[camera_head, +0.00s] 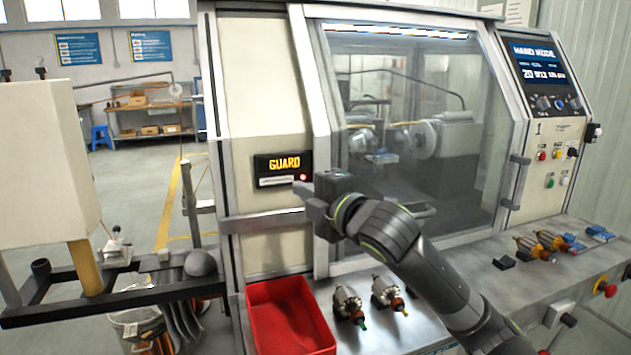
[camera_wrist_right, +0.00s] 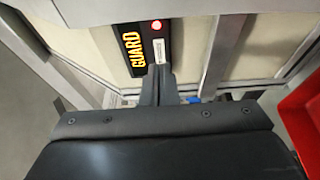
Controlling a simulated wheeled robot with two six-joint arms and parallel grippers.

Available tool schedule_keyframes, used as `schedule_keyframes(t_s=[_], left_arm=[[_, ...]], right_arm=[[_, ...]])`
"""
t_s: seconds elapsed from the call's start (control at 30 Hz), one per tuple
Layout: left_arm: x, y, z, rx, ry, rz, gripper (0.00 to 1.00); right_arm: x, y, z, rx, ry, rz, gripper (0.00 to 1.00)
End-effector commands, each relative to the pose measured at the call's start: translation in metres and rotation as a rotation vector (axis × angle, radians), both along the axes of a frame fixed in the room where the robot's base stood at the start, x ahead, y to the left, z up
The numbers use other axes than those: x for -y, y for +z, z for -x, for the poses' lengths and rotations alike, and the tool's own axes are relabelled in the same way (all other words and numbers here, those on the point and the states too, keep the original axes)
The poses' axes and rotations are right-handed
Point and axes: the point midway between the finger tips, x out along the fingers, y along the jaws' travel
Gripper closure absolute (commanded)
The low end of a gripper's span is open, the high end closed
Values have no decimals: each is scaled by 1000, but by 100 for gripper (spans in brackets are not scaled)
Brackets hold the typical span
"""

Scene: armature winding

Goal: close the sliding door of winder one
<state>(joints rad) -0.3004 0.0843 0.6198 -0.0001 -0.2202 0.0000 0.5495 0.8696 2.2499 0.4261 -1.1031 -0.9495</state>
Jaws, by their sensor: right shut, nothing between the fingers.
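Winder one is the cream machine with a large window on its front. Its glazed sliding door (camera_head: 440,190) spans most of the space between the left upright and the right frame, and the winding parts show through it. I cannot tell whether its edge meets the frame. A display (camera_head: 283,166) reading GUARD, with a red light, sits left of the door; it also shows in the right wrist view (camera_wrist_right: 134,50). My right gripper (camera_head: 308,195) is shut and empty, just below and right of that display, in front of the left upright (camera_wrist_right: 222,55). My left gripper is not in view.
A red bin (camera_head: 290,312) and several armatures (camera_head: 387,293) stand on the metal ledge (camera_head: 470,265) below the door. A control panel (camera_head: 545,75) is at the right. A cream box (camera_head: 45,160) and black rails fill the left side.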

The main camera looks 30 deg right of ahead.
Motion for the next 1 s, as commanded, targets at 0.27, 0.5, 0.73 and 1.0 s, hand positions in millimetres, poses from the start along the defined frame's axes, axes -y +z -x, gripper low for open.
schedule_keyframes(t_s=[0.27,0.5,0.73,1.0], left_arm=[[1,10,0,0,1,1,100],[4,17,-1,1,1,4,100],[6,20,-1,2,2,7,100],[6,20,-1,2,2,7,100]], right_arm=[[0,1,-30,-2,-3,3,100],[23,0,-24,-2,-4,5,100],[34,0,-21,-1,-1,2,100],[36,0,-20,0,0,1,100]])
